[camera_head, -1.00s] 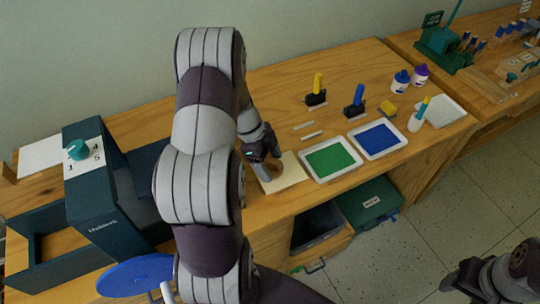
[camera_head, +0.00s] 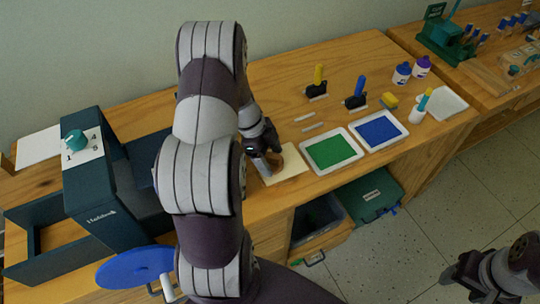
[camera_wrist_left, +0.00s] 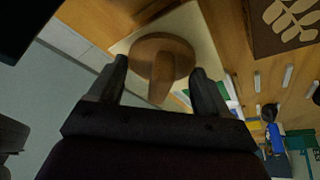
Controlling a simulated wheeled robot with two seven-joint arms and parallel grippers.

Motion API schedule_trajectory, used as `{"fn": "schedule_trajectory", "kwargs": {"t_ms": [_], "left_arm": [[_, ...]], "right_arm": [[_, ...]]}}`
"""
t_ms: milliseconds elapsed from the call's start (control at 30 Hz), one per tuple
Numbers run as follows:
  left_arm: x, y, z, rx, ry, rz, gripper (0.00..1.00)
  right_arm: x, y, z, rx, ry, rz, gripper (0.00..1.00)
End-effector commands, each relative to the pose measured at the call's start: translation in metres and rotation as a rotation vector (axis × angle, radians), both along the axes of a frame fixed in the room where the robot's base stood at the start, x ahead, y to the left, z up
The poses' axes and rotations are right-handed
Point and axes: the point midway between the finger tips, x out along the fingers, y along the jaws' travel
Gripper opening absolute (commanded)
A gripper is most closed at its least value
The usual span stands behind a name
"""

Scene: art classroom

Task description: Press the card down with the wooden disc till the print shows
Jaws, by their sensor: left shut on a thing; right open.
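The wooden disc (camera_wrist_left: 145,50) is round and brown with a knob handle, and shows in the left wrist view. My left gripper (camera_wrist_left: 160,88) is shut on its handle. In the head view the left gripper (camera_head: 268,160) stands at the disc (camera_head: 291,160), partly covering it. The pale cream card (camera_wrist_left: 203,35) lies under the disc, and its bare right part (camera_head: 298,173) shows in the head view with no print on it. I cannot tell how firmly the disc touches the card. My right gripper (camera_head: 462,284) is open and empty at the lower right, off the table.
Green (camera_head: 331,150) and blue (camera_head: 379,131) ink trays lie right of the card. A carved leaf block (camera_wrist_left: 290,22) shows in the left wrist view. A dark press-like machine (camera_head: 100,180) stands left. Rollers (camera_head: 356,92), bottles (camera_head: 402,73) and a yellow sponge (camera_head: 389,100) stand farther back.

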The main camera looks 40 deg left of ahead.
Motion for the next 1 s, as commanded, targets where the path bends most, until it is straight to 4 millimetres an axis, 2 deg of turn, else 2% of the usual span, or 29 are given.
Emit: {"fn": "schedule_trajectory", "kwargs": {"t_ms": [1000], "left_arm": [[-0.0001,0.0,-0.0081,0.0,0.0,0.0,0.53]], "right_arm": [[0.0,0.0,-0.0093,0.0,0.0,0.0,0.56]]}}
